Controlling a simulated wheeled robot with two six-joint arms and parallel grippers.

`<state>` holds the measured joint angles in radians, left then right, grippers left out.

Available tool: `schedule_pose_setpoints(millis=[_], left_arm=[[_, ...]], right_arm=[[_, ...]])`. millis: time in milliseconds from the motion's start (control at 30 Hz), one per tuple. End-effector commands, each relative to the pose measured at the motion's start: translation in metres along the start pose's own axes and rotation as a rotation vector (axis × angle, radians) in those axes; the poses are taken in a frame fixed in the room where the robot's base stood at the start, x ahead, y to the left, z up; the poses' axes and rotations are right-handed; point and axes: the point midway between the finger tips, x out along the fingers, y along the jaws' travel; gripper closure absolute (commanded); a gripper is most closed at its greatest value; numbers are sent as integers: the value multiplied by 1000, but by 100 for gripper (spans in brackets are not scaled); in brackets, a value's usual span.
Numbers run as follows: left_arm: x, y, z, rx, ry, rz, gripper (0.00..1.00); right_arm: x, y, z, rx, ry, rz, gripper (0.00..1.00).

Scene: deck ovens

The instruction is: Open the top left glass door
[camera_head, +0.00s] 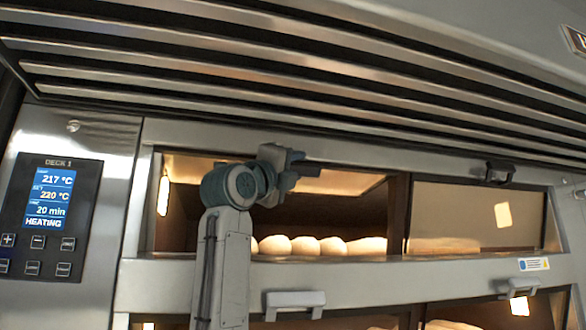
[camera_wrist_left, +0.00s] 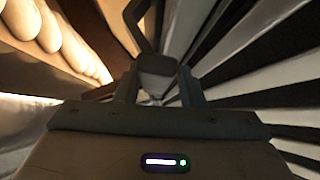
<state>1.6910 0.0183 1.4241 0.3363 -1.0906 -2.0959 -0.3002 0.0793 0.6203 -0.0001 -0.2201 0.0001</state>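The top left oven opening (camera_head: 200,222) shows a lit chamber with loaves; its glass is hard to make out, so I cannot tell whether the door has moved. My left gripper (camera_head: 292,168) is at the upper edge of this opening, at the door's dark handle (camera_head: 311,171). The left wrist view shows the handle (camera_wrist_left: 156,66) between the two fingers of my left gripper (camera_wrist_left: 157,88), which look closed against its sides. The handle is partly hidden by the fingers in the head view. My right gripper is not in view.
The top right door (camera_head: 475,215) is closed, with a dark handle (camera_head: 500,172). A control panel (camera_head: 50,217) is at the left. Lower doors have pale handles (camera_head: 294,301). A slatted hood (camera_head: 300,75) hangs close above. Several loaves (camera_head: 305,245) lie inside.

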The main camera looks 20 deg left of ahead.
Motion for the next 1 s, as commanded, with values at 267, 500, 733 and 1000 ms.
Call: schedule_pose_setpoints(millis=[267,500,733,1000], left_arm=[[-39,4,-1,3,-4,-4,65],[-86,4,-1,1,-3,-3,65],[-106,3,1,0,-2,0,65],[-107,2,1,-1,-1,1,65]], right_arm=[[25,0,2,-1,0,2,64],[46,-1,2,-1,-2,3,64],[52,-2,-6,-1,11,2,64],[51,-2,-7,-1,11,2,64]])
